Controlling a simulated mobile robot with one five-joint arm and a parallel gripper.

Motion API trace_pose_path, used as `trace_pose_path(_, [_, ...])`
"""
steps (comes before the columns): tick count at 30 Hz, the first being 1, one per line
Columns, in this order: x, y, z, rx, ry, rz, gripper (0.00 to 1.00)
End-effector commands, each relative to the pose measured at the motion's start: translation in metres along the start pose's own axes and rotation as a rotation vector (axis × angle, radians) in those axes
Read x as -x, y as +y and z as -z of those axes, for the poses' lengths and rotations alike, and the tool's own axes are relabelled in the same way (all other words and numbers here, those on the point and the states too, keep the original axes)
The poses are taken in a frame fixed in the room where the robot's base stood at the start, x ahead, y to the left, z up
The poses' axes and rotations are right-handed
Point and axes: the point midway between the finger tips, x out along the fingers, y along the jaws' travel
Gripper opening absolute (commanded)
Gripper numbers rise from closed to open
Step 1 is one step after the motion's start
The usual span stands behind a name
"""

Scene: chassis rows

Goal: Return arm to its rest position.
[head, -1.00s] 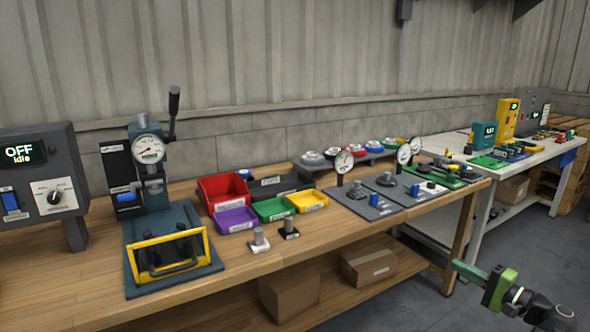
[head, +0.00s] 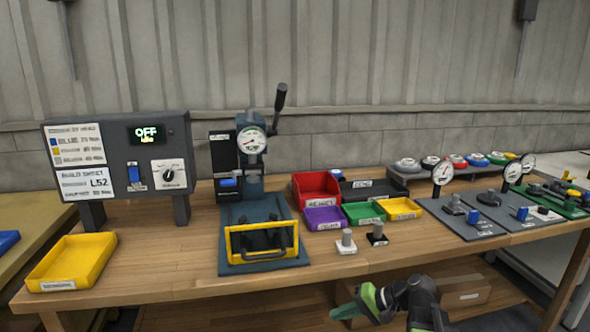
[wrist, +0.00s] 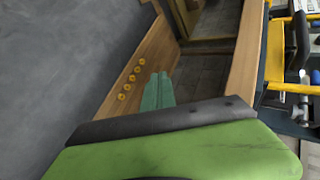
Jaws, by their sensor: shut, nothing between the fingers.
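My gripper (head: 342,311) shows at the bottom of the head view, in front of the workbench's front edge and below its top. Its teal fingers are together and hold nothing. In the wrist view the fingertips (wrist: 158,88) are shut, pointing toward the lower part of the wooden bench. My arm's green and black links run to the right from the gripper and are bent close together. Part of the arm is cut off by the bottom edge of the head view.
The wooden workbench (head: 190,262) spans the view. A yellow tray (head: 72,262), control box (head: 120,160), press with yellow guard (head: 262,240), coloured bins (head: 318,190) and gauge plates (head: 470,218) stand on it. Boxes (head: 462,292) sit on the lower shelf. Grey floor (wrist: 50,60) is clear in the wrist view.

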Motion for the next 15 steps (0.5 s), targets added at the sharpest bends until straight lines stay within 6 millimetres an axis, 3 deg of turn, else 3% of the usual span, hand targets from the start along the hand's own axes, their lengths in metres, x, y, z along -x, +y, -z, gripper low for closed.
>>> trace_pose_path(1, [-0.026,-0.002,-0.019,0.042,-0.051,-0.073,0.0])
trace_pose_path(3, [-0.051,0.003,-0.039,0.096,-0.105,-0.185,0.0])
trace_pose_path(7, [-0.077,0.023,-0.068,0.197,-0.179,-0.411,0.0])
trace_pose_path(11, [-0.067,0.056,-0.075,0.258,-0.196,-0.631,0.0])
trace_pose_path(15, [-0.027,0.098,-0.065,0.279,-0.179,-0.864,0.0])
